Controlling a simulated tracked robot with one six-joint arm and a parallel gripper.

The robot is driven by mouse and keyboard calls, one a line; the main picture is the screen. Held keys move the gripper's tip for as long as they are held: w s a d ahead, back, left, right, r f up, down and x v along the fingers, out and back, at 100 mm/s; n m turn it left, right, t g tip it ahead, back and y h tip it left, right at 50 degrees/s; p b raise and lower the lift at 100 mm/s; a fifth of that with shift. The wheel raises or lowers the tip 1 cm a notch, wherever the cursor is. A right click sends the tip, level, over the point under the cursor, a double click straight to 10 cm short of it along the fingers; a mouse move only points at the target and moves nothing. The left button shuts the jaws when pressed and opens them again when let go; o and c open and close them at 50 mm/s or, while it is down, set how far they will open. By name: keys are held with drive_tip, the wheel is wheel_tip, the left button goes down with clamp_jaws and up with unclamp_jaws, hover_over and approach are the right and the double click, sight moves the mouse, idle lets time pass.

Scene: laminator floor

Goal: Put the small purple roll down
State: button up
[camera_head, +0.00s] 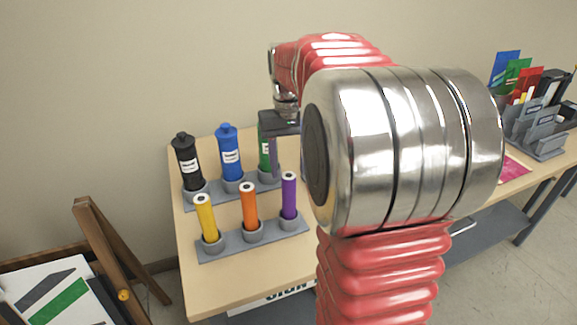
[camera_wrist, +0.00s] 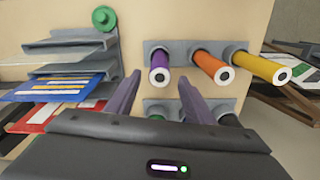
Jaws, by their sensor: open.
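The small purple roll (camera_head: 289,196) stands upright in the right cup of the front grey holder (camera_head: 274,233) on the table. It also shows in the wrist view (camera_wrist: 160,66), end on, beyond and between my fingertips. My gripper (camera_head: 286,160) is just above and behind the roll in the head view, partly hidden by my arm. In the wrist view my gripper (camera_wrist: 160,84) has its two fingers apart, with no object gripped. The roll's lower end is hidden in its cup.
Orange (camera_head: 249,207) and yellow (camera_head: 205,218) rolls share the front holder. Black (camera_head: 186,160), blue (camera_head: 229,152) and green (camera_head: 264,155) bottles stand close behind. Grey trays with coloured sheets (camera_wrist: 66,88) are at left in the wrist view. The table's front strip is clear.

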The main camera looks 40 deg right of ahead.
drive_tip(key=shift+s+a+r, duration=0.15)
drive_tip(key=shift+a+r, duration=0.05)
drive_tip(key=shift+a, duration=0.3)
drive_tip(key=s+a+n+t, duration=0.2)
drive_tip(key=s+a, duration=0.5)
drive_tip(key=a, duration=0.3)
drive_tip(key=s+a+n+t, duration=0.2)
drive_tip(key=s+a+t, duration=0.1)
drive_tip(key=s+a, duration=0.5)
drive_tip(key=a, duration=0.3)
drive_tip(key=shift+f+n+t, duration=0.3)
drive_tip(key=shift+f+n, duration=0.1)
drive_tip(key=shift+o, duration=0.3)
